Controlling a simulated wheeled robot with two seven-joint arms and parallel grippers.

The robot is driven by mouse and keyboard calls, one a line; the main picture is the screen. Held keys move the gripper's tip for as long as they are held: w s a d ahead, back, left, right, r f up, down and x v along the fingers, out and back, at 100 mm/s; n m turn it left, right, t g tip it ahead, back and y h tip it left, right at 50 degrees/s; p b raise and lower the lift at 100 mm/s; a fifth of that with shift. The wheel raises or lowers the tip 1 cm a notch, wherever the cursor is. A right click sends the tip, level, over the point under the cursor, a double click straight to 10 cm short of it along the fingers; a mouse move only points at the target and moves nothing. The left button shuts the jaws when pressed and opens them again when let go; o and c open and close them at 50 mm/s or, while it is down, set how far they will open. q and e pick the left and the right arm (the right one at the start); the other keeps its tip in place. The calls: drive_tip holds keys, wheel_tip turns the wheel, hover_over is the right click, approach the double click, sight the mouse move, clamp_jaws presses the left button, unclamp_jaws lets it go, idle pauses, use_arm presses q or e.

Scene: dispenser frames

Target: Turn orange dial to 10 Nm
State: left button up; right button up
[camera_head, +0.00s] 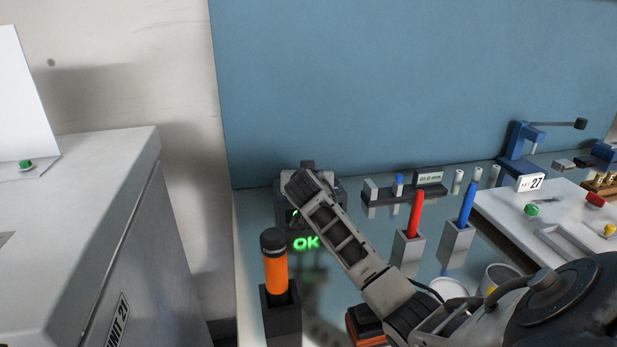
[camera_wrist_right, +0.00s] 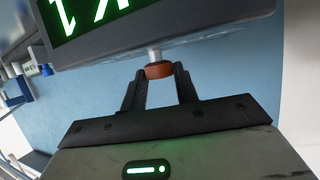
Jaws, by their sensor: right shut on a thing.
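The orange dial (camera_wrist_right: 158,70) is a small orange-brown knob on a pale shaft. In the right wrist view it stands out from the edge of a dark device (camera_wrist_right: 200,32) with a green display, whose text is cut off. My right gripper (camera_wrist_right: 160,74) has its two dark fingers on either side of the dial, shut on it. In the head view my right arm reaches up-left to the dark device (camera_head: 340,190) at the back of the bench and hides most of it and the dial. A green "OK" (camera_head: 306,243) glows below it. My left gripper is not in view.
An orange-handled tool (camera_head: 275,275) stands in a dark holder at left. Red (camera_head: 416,213) and blue (camera_head: 467,205) tools stand in grey holders right of my arm. A white board (camera_head: 500,205) lies at right. A blue panel (camera_head: 400,80) closes the back.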

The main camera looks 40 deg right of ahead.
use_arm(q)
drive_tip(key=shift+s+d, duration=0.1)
use_arm(e)
drive_tip(key=shift+n+t+y, duration=0.3)
drive_tip(key=shift+s+d+n+t+y, duration=0.1)
drive_tip(key=shift+n+t+y, duration=0.2)
drive_tip(key=shift+n+y, duration=0.2)
drive_tip(key=n+t+y, duration=0.1)
drive_tip(key=n+y, duration=0.1)
drive_tip(key=n+t+y, duration=0.1)
drive_tip(key=n+y, duration=0.1)
drive_tip(key=shift+s+d, duration=0.1)
drive_tip(key=shift+d, duration=0.25)
drive_tip(key=shift+d+f+n+t+y+b, duration=0.15)
drive_tip(key=shift+n+t+y+b, duration=0.15)
drive_tip(key=shift+n+y+b, duration=0.8)
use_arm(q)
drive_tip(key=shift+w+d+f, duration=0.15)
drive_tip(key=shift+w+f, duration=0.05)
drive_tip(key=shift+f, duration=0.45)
use_arm(e)
drive_tip(key=shift+n+y, duration=0.4)
drive_tip(key=shift+y, duration=0.3)
use_arm(q)
drive_tip(key=shift+b, duration=0.3)
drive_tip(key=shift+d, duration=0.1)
use_arm(e)
drive_tip(key=shift+n+y, duration=0.3)
